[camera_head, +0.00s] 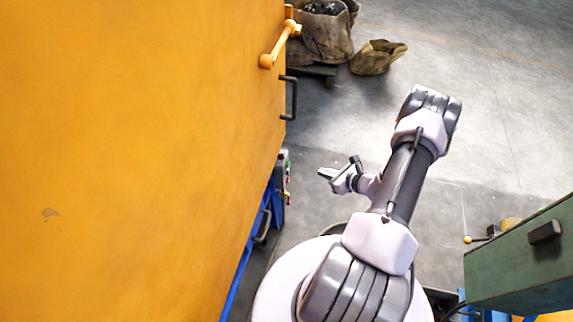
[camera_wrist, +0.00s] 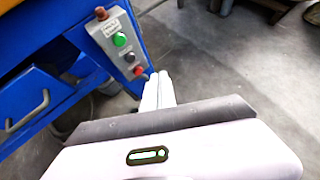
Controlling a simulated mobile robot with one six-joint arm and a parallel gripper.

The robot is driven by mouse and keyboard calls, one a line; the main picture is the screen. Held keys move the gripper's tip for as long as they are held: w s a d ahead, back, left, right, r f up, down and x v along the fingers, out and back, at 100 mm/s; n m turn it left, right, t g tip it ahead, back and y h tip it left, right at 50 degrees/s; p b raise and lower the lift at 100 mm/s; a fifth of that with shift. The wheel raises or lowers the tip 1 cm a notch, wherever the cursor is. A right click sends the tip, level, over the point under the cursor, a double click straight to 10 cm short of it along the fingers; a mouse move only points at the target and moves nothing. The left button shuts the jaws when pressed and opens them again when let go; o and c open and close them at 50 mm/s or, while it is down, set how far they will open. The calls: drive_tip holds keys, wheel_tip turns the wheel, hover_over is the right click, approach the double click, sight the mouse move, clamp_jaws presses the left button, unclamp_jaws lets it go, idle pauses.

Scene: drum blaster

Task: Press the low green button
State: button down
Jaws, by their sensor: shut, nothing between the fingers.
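A grey control box (camera_wrist: 118,45) is fixed to the blue frame in the wrist view. A green button (camera_wrist: 120,39) sits in its upper part, with a black button (camera_wrist: 130,58) and a red button (camera_wrist: 139,71) below it. In the head view the box (camera_head: 284,172) shows nearly edge-on, its button face hard to make out. My gripper (camera_wrist: 160,76) is shut and empty. Its tips appear right of the red button, below and right of the green one. In the head view my gripper (camera_head: 325,174) is to the right of the box, with a gap between them.
A big yellow cabinet (camera_head: 130,150) fills the left, with a black handle (camera_head: 290,98) and an orange lever (camera_head: 279,45). Sacks (camera_head: 325,38) stand at the back. A green machine (camera_head: 520,262) is at lower right. Grey floor between is clear.

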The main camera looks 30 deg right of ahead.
sight(288, 165)
drive_tip(key=w+a, duration=0.5)
drive_tip(key=w, duration=0.1)
drive_tip(key=shift+w+a+p, duration=0.4)
drive_tip(key=shift+p, duration=0.05)
drive_tip(key=shift+w+a, duration=0.1)
idle(1.9)
drive_tip(key=shift+w+a, duration=0.15)
drive_tip(key=shift+w, duration=0.05)
drive_tip(key=shift+w+a, duration=0.3)
drive_tip(key=shift+w, duration=0.05)
idle(0.7)
drive_tip(key=shift+s, duration=0.1)
drive_tip(key=shift+s+d+b, duration=0.3)
drive_tip(key=shift+s+d, duration=0.25)
drive_tip(key=shift+s, duration=0.05)
